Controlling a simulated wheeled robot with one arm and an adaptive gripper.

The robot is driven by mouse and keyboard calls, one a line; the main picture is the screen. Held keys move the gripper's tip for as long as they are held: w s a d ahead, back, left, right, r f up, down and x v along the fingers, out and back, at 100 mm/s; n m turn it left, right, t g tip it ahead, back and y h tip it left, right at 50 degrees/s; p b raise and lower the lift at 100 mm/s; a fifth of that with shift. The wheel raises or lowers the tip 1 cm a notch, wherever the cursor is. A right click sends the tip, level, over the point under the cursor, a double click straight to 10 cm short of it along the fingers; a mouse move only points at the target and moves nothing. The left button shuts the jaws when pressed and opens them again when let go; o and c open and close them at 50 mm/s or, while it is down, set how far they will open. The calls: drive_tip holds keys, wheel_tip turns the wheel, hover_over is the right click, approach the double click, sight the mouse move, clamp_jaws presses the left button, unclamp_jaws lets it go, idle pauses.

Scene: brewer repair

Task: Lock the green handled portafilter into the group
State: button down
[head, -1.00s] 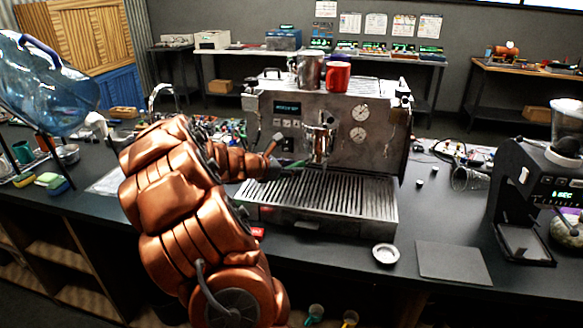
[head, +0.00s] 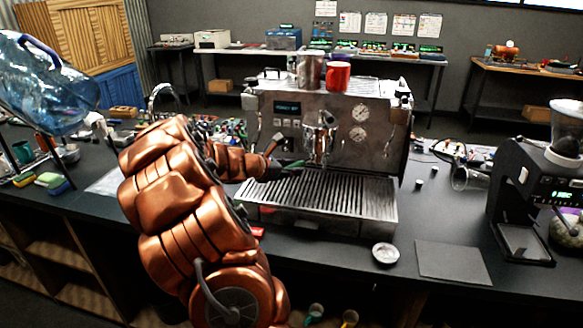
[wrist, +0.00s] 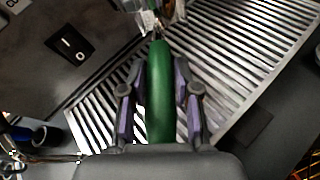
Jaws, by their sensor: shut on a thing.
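The green-handled portafilter (wrist: 159,95) is gripped by its handle, which runs up the middle of the wrist view. My gripper (wrist: 160,100) is shut on it, one finger along each side. Its metal end is at the top of the wrist view, partly cut off. In the head view my gripper (head: 277,170) is over the left part of the drip tray, with the green handle (head: 292,165) pointing right toward the group (head: 319,142) on the espresso machine (head: 345,110). Whether the portafilter is seated in the group cannot be told.
The slatted drip tray (head: 330,200) lies below the gripper. A red mug (head: 338,76) and a metal cup (head: 309,72) stand on the machine. A grinder (head: 535,195) is at right. A small round dish (head: 385,253) and a flat dark mat (head: 453,261) lie in front.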

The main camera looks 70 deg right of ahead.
drive_tip(key=shift+r+p, duration=1.6)
idle(4.1)
drive_tip(key=shift+s+f, duration=0.1)
drive_tip(key=shift+s+a+n+t+h+b, duration=0.4)
drive_tip(key=shift+s+n+t+b, duration=0.3)
drive_tip(key=shift+b, duration=0.65)
drive_tip(key=shift+s+a+n+t+b, duration=0.15)
drive_tip(key=shift+s+n+t+b, duration=0.2)
drive_tip(key=shift+n+t+b, duration=0.6)
drive_tip(key=shift+s+m+b, duration=0.1)
drive_tip(key=shift+m+b, duration=0.15)
drive_tip(key=shift+b, duration=0.15)
drive_tip(key=s+n+t+b, duration=0.1)
drive_tip(key=b, duration=0.1)
drive_tip(key=shift+a+h+b, duration=0.2)
drive_tip(key=shift+h+b, duration=0.1)
drive_tip(key=shift+b, duration=0.05)
